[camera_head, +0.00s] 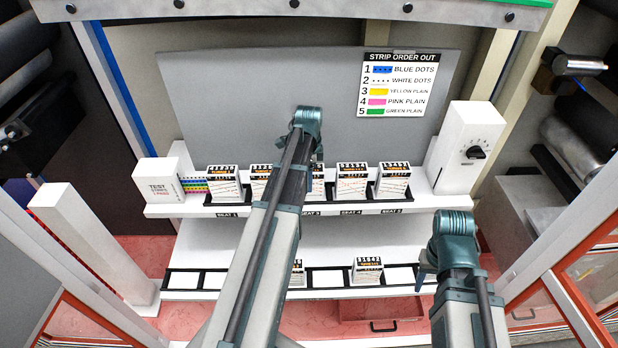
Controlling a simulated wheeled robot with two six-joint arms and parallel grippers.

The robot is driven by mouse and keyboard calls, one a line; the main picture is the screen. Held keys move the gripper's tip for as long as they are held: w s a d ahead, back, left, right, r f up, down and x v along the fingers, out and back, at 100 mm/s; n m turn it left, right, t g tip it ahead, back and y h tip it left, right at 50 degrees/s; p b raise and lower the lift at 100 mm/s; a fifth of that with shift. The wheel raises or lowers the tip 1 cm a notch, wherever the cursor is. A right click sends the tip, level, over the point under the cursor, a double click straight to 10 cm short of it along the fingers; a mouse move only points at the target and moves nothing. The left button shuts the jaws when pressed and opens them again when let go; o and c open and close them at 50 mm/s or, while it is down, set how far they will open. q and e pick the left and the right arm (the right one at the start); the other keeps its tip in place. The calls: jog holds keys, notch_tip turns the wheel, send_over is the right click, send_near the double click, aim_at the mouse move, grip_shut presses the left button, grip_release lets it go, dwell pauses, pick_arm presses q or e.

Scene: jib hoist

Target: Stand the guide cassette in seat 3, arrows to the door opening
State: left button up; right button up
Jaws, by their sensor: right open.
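Guide cassettes, white boxes with black-and-orange marked tops, stand in a row on the upper shelf. The seat 3 label (311,213) shows on the shelf edge beside my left arm. A partly hidden cassette (318,184) shows above it; I cannot tell whether it stands in the seat or is held. Other cassettes stand at seat 1 (223,184), seat 4 (352,184) and seat 5 (393,182). My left gripper (316,152) is over the row, its fingers mostly hidden by its wrist. My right gripper (424,277) is open at the lower shelf's right end.
The lower shelf holds a cassette (366,271), another partly hidden cassette (298,273), and white pads (327,279). A test strips box (158,181) is left, a dial box (466,148) right. A strip order sign (404,85) hangs on the grey back panel (235,100).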

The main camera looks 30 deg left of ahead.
pick_arm(q)
jog(key=shift+o, duration=1.2)
jog(key=shift+r, duration=0.2)
notch_tip(320, 180, up, 12)
jog(key=p, duration=1.2)
jog(key=shift+d, duration=0.3)
jog(key=s+d+n, duration=0.2)
jog(key=s+d, duration=0.3)
jog(key=d, duration=0.5)
jog(key=s+d+n, duration=0.3)
jog(key=s+d, duration=0.3)
jog(key=d, duration=0.4)
jog(key=s+d+n+y, duration=0.1)
jog(key=s+d+n, duration=0.2)
jog(key=d, duration=0.7)
jog(key=s, duration=0.2)
jog(key=shift+s, duration=0.35)
